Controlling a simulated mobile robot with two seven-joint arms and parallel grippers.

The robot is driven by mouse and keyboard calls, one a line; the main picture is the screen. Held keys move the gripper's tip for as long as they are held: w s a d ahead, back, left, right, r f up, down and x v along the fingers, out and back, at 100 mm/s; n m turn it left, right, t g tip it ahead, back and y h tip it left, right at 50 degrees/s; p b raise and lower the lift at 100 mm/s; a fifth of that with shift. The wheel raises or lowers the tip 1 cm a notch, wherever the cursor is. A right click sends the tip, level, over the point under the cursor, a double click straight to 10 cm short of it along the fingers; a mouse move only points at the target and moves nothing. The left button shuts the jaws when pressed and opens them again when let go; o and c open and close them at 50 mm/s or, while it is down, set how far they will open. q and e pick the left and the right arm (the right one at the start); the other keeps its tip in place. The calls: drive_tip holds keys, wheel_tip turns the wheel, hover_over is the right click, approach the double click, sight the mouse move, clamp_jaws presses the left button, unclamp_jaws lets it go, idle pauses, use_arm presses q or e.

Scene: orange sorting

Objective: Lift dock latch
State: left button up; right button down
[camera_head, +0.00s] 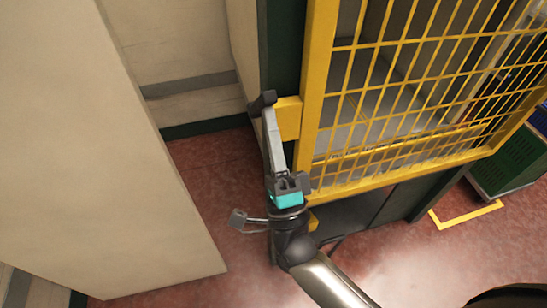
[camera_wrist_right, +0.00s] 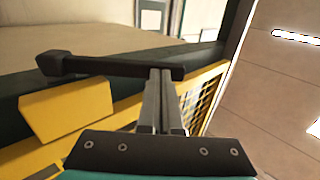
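The dock latch shows as a dark bar with a blocky end (camera_wrist_right: 56,63) in the right wrist view, running across in front of my right gripper. In the head view its dark end (camera_head: 263,101) sits beside a yellow plate (camera_head: 288,118) on the post of the yellow mesh gate. My right gripper (camera_wrist_right: 164,74) has its two long grey fingers close together, with only a thin gap. Its tips (camera_head: 269,112) overlap the bar. I cannot tell whether they touch it, and nothing shows gripped between them. My left gripper is out of view.
The yellow mesh gate (camera_head: 345,100) stands directly right of my right arm. A large pale panel (camera_head: 95,150) stands at left. A green crate (camera_head: 515,160) stands at far right, near a yellow floor marking (camera_head: 468,216). Reddish floor (camera_head: 205,185) lies open between the panel and gate.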

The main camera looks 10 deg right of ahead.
sight(266, 98)
drive_tip(key=shift+w+r+g+p, duration=0.4)
drive_tip(key=shift+r+p, duration=0.25)
drive_tip(key=shift+p, duration=0.45)
drive_tip(key=shift+w+r+g+p, duration=0.4)
drive_tip(key=shift+r+p, duration=0.25)
drive_tip(key=shift+p, duration=0.45)
drive_tip(key=shift+w+r, duration=0.4)
drive_tip(key=shift+w, duration=0.1)
drive_tip(key=p+x, duration=0.1)
drive_tip(key=x, duration=0.5)
drive_tip(key=shift+w+f, duration=0.15)
drive_tip(key=shift+f, duration=0.05)
drive_tip(key=shift+w+a+r, duration=0.1)
drive_tip(key=shift+w+r, duration=0.1)
drive_tip(key=shift+w, duration=0.65)
drive_tip(key=shift+w+r, duration=0.1)
drive_tip(key=shift+r+b, duration=0.15)
drive_tip(key=shift+b, duration=0.15)
drive_tip(key=shift+r, duration=0.2)
